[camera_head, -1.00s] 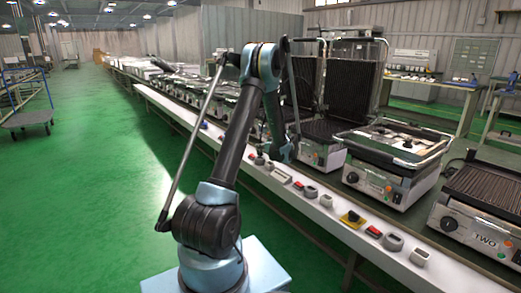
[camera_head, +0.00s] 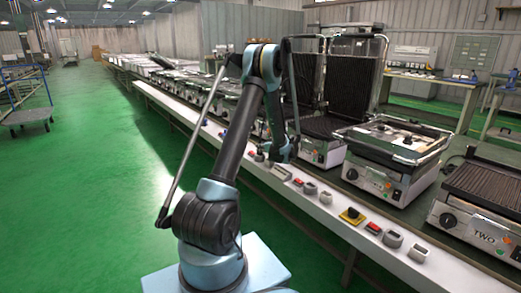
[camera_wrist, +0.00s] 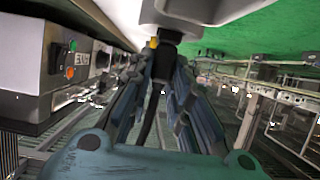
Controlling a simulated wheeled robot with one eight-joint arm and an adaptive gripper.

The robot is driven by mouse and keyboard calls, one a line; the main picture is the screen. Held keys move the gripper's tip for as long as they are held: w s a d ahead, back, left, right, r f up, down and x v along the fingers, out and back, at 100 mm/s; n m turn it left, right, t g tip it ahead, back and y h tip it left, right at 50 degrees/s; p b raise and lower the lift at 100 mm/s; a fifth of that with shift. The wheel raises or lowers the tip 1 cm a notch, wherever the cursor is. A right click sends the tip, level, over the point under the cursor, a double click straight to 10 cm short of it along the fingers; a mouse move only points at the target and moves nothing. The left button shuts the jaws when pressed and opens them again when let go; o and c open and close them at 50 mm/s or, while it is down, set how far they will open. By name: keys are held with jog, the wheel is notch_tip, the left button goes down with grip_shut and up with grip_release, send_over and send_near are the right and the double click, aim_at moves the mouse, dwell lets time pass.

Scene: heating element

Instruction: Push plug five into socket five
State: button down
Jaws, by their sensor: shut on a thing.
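In the wrist view my gripper (camera_wrist: 166,66) has its blue-grey fingers on both sides of a dark plug (camera_wrist: 163,58) and is shut on it. A black cable (camera_wrist: 147,122) runs from the plug back between the fingers. The plug's front end is close to the white rail (camera_wrist: 205,8); whether it touches a socket there cannot be told. No number on the plug or socket is readable. In the head view my gripper (camera_head: 283,151) is low over the white rail (camera_head: 330,200), beside the grills, and the plug is too small to make out.
Contact grills (camera_head: 390,150) line the bench behind the rail, one marked TWO (camera_head: 478,232). A grill front with knob and coloured buttons (camera_wrist: 66,60) is close on the left in the wrist view. Switches and a yellow-based knob (camera_head: 352,216) sit on the rail. Green floor (camera_head: 85,190) is open to the left.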

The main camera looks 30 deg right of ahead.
jog(key=shift+f, duration=0.45)
jog(key=c, duration=1.4)
grip_release()
jog(key=v, duration=1.2)
jog(key=shift+f, duration=0.1)
